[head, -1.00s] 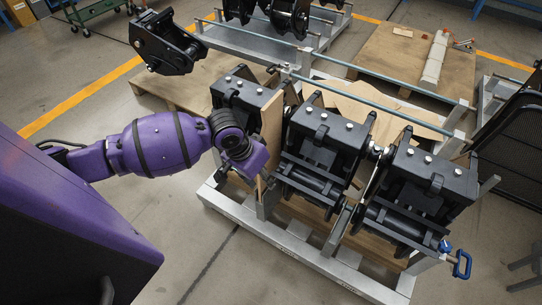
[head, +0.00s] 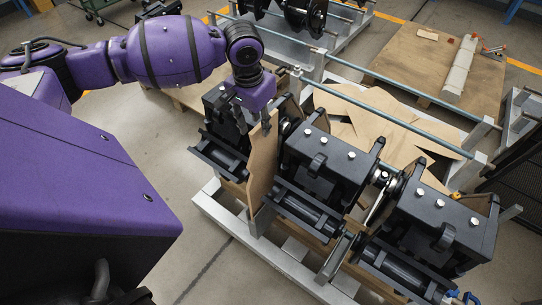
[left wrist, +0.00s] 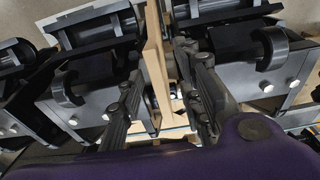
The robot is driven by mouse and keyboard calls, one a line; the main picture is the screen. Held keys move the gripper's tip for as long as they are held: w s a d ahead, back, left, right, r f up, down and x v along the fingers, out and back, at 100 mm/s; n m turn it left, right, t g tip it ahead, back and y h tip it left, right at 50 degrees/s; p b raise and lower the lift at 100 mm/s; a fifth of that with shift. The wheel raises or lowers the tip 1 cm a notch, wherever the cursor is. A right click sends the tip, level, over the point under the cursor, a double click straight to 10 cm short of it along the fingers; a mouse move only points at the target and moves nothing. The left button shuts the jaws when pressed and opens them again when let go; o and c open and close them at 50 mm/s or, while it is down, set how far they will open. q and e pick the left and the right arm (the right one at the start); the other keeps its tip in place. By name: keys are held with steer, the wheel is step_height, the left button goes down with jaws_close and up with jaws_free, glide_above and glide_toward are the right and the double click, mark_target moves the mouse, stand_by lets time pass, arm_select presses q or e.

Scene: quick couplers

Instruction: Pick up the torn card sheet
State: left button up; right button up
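An upright brown card sheet (head: 263,158) with an uneven outline stands on edge between the left and middle black couplers. Its thin edge (left wrist: 155,62) shows between my fingers in the left wrist view. My left gripper (head: 254,116) is at the top of this sheet, fingers pointing down. In the left wrist view the fingers (left wrist: 162,72) are apart, one on either side of the sheet. I cannot tell whether either touches it. Another brown card piece (head: 385,122), with a jagged, star-like outline, lies behind the couplers. My right gripper is not in view.
Black couplers, left (head: 222,135), middle (head: 325,158) and right (head: 445,215), stand close together in a grey metal frame (head: 262,255). A blue-grey rail (head: 395,118) runs behind them. Floor is clear at front left.

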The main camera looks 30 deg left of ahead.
mark_target(262, 140)
arm_select(q)
step_height(262, 140, down, 2)
steer(key=shift+w+f, duration=0.1)
steer(key=shift+f, duration=0.3)
steer(key=shift+d+f, duration=0.1)
steer(key=shift+f, duration=0.25)
steer(key=f, duration=0.3)
steer(key=shift+w+d+f, duration=0.1)
steer(key=shift+w+f, duration=0.25)
steer(key=shift+f, duration=0.25)
steer(key=shift+r, duration=0.1)
jaws_close()
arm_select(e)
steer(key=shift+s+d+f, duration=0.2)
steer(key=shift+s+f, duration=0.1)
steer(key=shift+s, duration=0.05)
